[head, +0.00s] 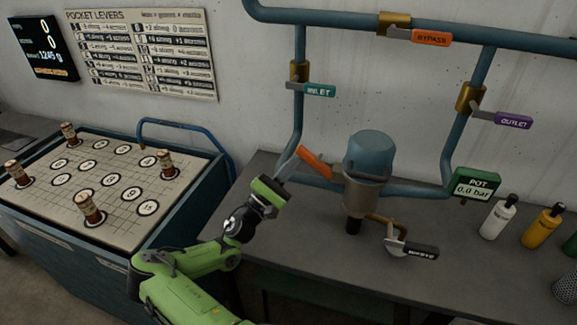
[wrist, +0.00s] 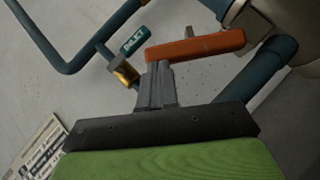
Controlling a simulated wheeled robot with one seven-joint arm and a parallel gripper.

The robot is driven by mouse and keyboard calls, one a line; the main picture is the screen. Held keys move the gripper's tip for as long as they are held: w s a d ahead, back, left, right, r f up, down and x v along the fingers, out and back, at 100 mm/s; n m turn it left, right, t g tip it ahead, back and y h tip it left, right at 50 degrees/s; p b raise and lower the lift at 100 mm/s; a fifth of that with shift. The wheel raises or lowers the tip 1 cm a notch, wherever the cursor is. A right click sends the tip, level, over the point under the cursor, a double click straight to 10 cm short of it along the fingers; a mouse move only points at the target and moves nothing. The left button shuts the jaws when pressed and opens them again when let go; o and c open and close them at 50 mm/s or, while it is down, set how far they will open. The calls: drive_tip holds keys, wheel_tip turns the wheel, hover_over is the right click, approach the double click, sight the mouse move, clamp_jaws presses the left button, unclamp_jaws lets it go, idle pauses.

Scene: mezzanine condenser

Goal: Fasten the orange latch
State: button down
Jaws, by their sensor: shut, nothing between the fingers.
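The orange latch (head: 315,162) is a short bar at the left side of the blue-topped pot (head: 368,160). It slants from upper left down toward the pot in the head view. In the wrist view the orange latch (wrist: 195,46) lies across the picture just beyond my fingertips. My gripper (head: 287,165) is at the latch's left end. In the wrist view my gripper (wrist: 157,72) has its fingers together with nothing between them. The fingertips are at or very near the latch's left part; I cannot tell whether they touch.
Blue pipes carry the teal inlet (head: 319,91), orange bypass (head: 431,38) and purple outlet (head: 513,121) levers. A waste lever (head: 420,250) is below the pot. A pressure display (head: 474,187) and bottles (head: 499,218) stand right. The bench front (head: 300,255) is clear.

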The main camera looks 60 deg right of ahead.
drive_tip(key=s+d+r+m+y+p, duration=0.1)
drive_tip(key=s+r+m+y+p, duration=0.5)
drive_tip(key=m, duration=0.5)
drive_tip(key=shift+s+r+m+g+y+p, duration=0.35)
drive_tip(key=shift+r+y+p, duration=0.45)
drive_tip(key=shift+y+p, duration=0.5)
drive_tip(key=shift+w, duration=0.1)
